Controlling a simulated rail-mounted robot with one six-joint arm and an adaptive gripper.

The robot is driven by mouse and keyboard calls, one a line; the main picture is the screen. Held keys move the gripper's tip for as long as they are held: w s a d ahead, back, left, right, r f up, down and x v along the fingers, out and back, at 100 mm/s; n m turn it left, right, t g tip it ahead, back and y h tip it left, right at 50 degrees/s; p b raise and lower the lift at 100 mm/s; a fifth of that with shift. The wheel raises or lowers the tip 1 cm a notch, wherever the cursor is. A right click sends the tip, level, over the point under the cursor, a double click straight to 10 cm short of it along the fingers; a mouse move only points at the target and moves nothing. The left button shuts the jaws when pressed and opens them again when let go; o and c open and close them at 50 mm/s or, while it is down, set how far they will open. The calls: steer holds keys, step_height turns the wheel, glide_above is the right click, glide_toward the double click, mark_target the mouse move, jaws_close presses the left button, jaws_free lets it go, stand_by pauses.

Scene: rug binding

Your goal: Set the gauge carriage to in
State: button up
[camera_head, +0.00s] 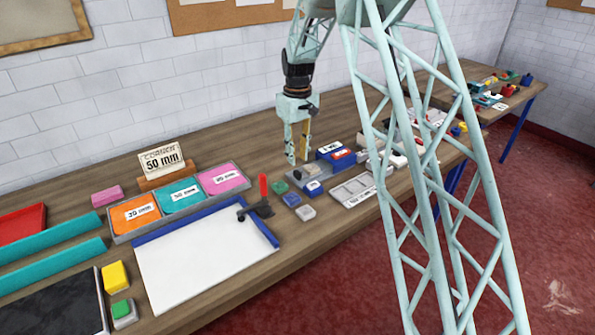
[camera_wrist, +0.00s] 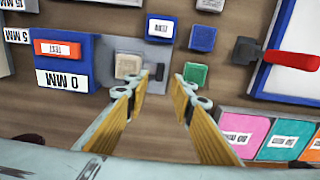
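I cannot tell for certain which part is the gauge carriage. A grey plate (camera_wrist: 136,46) carries a small beige block (camera_wrist: 128,66) beside a dark peg, and a blue-edged block with a white label (camera_wrist: 161,28) sits at its far end. The label is upside down and I cannot read it surely. The plate also shows in the head view (camera_head: 322,172). My gripper (camera_head: 297,160) points down above the bench near the plate. In the wrist view its two fingers (camera_wrist: 158,86) are spread apart with nothing between them; the left fingertip is close to the beige block in the picture.
A blue box (camera_wrist: 65,62) marked "0 MM" and "TEST" stands beside the plate. Loose green (camera_wrist: 196,75) and blue (camera_wrist: 203,38) blocks lie on the other side. A red-handled tool (camera_head: 263,193) stands at the white board's (camera_head: 200,255) corner. Coloured bins (camera_head: 180,195) stand behind.

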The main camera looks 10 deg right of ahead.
mark_target(298, 172)
steer(key=shift+f, duration=3.4)
jaws_close()
